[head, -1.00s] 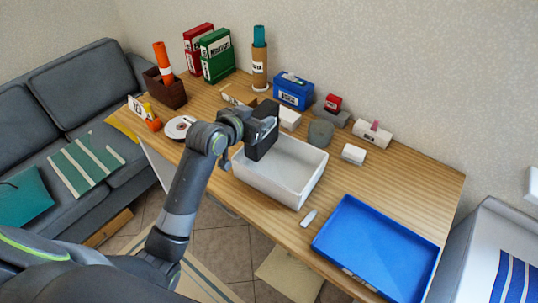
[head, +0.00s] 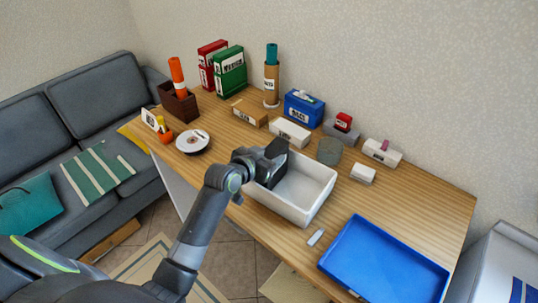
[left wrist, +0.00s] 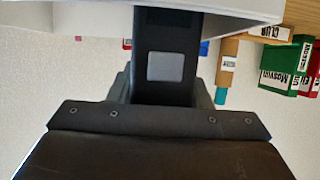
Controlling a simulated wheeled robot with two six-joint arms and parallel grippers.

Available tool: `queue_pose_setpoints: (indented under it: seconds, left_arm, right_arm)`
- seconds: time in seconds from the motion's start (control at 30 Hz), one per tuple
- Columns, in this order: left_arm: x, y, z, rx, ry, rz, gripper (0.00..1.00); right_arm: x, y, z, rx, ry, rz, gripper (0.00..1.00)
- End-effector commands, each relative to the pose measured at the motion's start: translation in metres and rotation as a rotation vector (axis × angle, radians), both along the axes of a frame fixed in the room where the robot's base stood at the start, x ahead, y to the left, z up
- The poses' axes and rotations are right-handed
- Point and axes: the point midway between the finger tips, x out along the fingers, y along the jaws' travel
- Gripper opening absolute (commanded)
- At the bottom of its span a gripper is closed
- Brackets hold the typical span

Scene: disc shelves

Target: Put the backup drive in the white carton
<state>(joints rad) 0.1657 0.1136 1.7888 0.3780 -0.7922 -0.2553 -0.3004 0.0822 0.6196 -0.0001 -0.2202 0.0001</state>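The white carton (head: 290,209) is an open white box on the wooden table, left of the blue tray. My left gripper (head: 262,166) is over the carton's left end. In the left wrist view it is shut on a black slab with a grey square, which I take for the backup drive (left wrist: 171,32). The drive also shows dark at the gripper in the head view (head: 276,148). The carton's white wall (left wrist: 90,20) fills the top of the left wrist view. Whether the drive touches the carton is hidden. My right gripper is not in view.
A blue tray (head: 385,262) and a small white stick (head: 315,237) lie to the right. White boxes (head: 290,133), a grey-green round container (head: 329,151) and a blue box (head: 304,108) stand behind the carton.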

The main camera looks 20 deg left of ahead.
Motion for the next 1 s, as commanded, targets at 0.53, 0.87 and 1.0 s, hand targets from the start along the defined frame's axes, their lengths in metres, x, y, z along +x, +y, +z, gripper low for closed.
queue_pose_setpoints:
  seconds: [0.53,0.87,1.0]
  left_arm:
    - [-0.004,0.001,0.005,-0.001,0.000,0.001,0.63]
    - [-0.048,0.014,0.023,0.002,-0.001,0.000,0.63]
    - [-0.070,0.020,0.033,0.002,-0.001,0.000,0.63]
  right_arm:
    - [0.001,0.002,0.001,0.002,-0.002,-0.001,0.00]
    - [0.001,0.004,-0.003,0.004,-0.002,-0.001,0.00]
    - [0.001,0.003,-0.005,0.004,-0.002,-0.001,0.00]
